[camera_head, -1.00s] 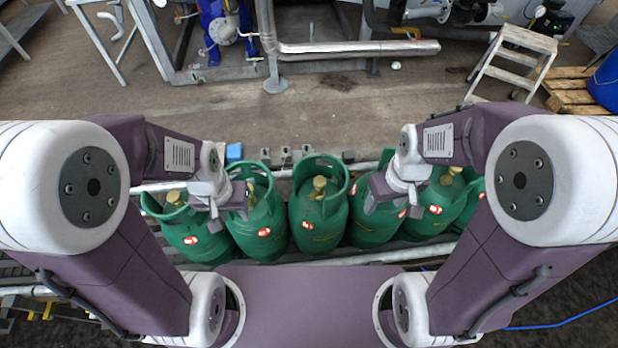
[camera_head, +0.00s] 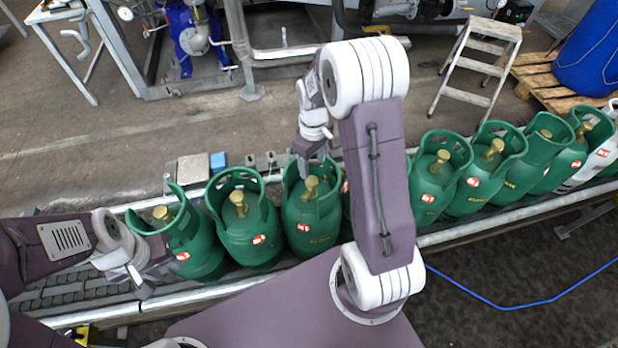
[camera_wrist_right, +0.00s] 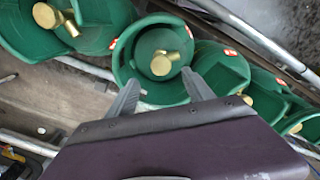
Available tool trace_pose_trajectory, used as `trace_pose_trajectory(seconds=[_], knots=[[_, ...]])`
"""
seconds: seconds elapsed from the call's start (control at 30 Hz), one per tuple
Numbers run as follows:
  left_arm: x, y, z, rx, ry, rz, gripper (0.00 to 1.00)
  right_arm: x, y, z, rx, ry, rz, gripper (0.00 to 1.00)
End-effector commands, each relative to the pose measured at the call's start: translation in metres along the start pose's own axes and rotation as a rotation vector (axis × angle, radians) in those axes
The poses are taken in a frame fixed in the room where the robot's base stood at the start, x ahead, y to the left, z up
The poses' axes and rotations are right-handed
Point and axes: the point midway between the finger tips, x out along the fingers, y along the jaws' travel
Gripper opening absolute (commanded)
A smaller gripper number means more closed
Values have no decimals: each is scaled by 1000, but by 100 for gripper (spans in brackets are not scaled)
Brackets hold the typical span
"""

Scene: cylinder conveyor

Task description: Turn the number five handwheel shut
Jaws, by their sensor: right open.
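Several green gas cylinders with brass valves stand upright in a row on the conveyor (camera_head: 75,292); I cannot read a number five on any handwheel. My right gripper (camera_head: 312,165) is above the third cylinder from the left (camera_head: 308,228), beside its brass valve (camera_head: 311,187). In the right wrist view my right gripper (camera_wrist_right: 161,92) is open, its fingers apart on either side of a cylinder collar, with the brass valve (camera_wrist_right: 162,63) beyond the tips. My left gripper (camera_head: 140,272) is beside the leftmost cylinder (camera_head: 198,252); its finger gap is unclear. My right arm hides part of a cylinder.
A white cylinder (camera_head: 597,160) stands at the far right of the row. A blue block (camera_head: 218,160) and grey box (camera_head: 193,167) lie at the conveyor's far side. A step stool (camera_head: 477,68), pallet (camera_head: 548,78) and blue barrel (camera_head: 592,58) are behind.

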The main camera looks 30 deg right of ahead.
Motion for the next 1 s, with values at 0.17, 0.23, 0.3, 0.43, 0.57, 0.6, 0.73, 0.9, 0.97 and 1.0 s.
trace_pose_trajectory(seconds=[0.17, 0.23, 0.3, 0.43, 0.57, 0.6, 0.73, 0.9, 0.97, 1.0], knots=[[5, 0, 1, 0, 0, 0, 36, 41, -1, 1, 0, -5, -4, 60], [6, 0, 1, 0, 0, 0, 36, 54, -1, 1, 0, -5, -3, 60], [7, 0, 1, 0, 0, 0, 36, 64, -1, 1, 0, -4, -3, 60], [8, 0, 1, 0, 0, 0, 36, 74, -1, 1, 0, -2, -1, 60], [8, 0, 1, 0, 0, 0, 36, 76, -1, 0, 0, 0, 0, 60], [8, 0, 1, 0, 0, 0, 36, 76, -1, 0, 0, 0, 0, 60], [8, 0, 1, 0, 0, 0, 36, 75, -1, 0, 0, 0, 0, 49], [8, 0, 1, 0, 0, 0, 36, 75, -1, 0, 0, 0, 0, 2], [8, 0, 1, 0, 0, 0, 36, 75, -1, 0, 0, 0, 0, 0], [8, 0, 1, 0, 0, 0, 36, 75, -1, 0, 1, 0, 0, 0]])
